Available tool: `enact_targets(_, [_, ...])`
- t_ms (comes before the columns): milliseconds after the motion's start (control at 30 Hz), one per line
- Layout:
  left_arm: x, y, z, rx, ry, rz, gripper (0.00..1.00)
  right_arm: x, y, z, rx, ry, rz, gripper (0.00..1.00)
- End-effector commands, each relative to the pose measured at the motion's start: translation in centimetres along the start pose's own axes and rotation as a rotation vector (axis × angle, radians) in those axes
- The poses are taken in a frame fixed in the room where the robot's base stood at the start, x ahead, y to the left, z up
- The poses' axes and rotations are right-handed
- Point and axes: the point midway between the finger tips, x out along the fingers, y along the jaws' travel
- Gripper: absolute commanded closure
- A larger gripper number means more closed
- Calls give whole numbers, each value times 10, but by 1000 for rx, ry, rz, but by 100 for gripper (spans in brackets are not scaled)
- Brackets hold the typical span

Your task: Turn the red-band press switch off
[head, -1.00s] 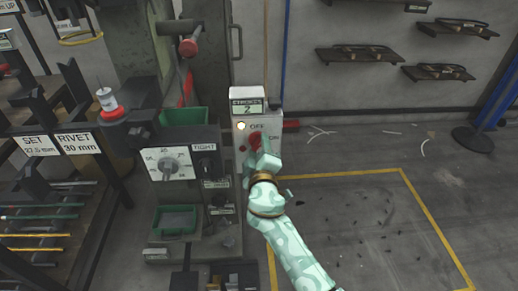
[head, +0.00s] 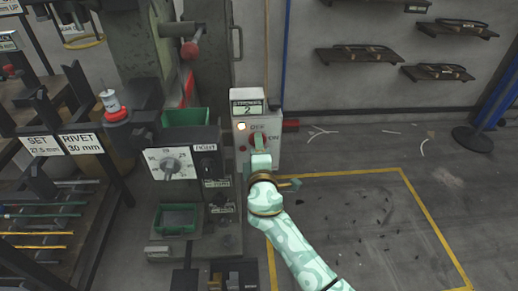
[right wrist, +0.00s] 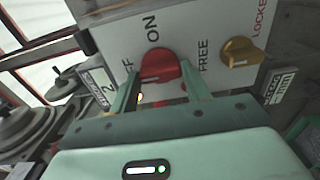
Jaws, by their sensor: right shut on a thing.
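The switch box (head: 272,153) stands on the right of the press (head: 160,60), with OFF and ON labels, a counter reading 2 and a lit lamp (head: 241,127). Its red switch knob (right wrist: 158,66) sits between the fingers of my right gripper (right wrist: 160,90) in the right wrist view. My right gripper is shut on this knob. In the head view the right gripper (head: 258,150) partly covers the knob. I cannot tell for sure which label its pointer faces. My left gripper is not in view.
A yellow knob (right wrist: 241,52) marked FREE and LOCKED is beside the red one in the wrist view. A dial panel (head: 170,163) and green trays (head: 178,219) are left of the box. Wall shelves (head: 357,54) hang behind. The yellow-outlined floor at right holds small scattered bits.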

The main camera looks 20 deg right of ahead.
Motion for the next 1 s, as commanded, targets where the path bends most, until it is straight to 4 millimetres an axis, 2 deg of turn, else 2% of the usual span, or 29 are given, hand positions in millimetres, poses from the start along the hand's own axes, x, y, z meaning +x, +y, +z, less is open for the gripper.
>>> enact_targets(333, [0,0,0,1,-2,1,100,-1,-3,-2,-7,4,-5,76])
enact_targets(367, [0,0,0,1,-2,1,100,-1,-3,-2,-7,4,-5,50])
enact_targets(433, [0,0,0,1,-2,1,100,-1,-3,-1,-6,3,-5,31])
enact_targets(767, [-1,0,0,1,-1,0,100,-3,-1,0,-4,2,-2,31])
enact_targets(867, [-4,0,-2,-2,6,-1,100,-14,0,0,-4,2,-2,31])
enact_targets(1000, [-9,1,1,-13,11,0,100,-45,2,0,-4,2,-2,31])
